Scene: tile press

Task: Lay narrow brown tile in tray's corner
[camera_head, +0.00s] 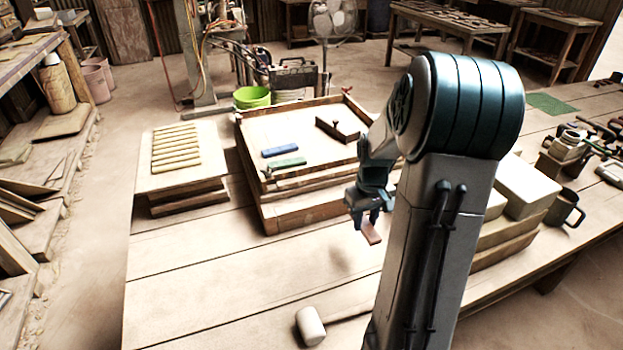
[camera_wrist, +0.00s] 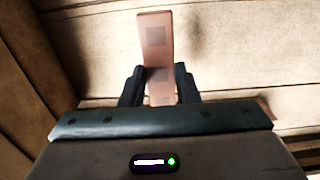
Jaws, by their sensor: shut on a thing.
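My gripper (camera_head: 370,222) is shut on a narrow brown tile (camera_head: 372,233) and holds it above the table, just right of the tray's near right side. In the wrist view the tile (camera_wrist: 155,50) stands out lengthwise between the two fingers (camera_wrist: 158,88); its far end is free and its near end is partly hidden by the gripper. The wooden tray (camera_head: 262,213) stands on the table left of my gripper. In it lie a blue tile (camera_head: 280,150) and a green tile (camera_head: 287,163) near the front left, and a dark brown wooden piece (camera_head: 338,130) at the right.
A board with several yellowish strips (camera_head: 176,148) stands left of the tray. Pale blocks (camera_head: 525,187) and a dark mug (camera_head: 565,207) stand right of my arm. The table's front left is clear.

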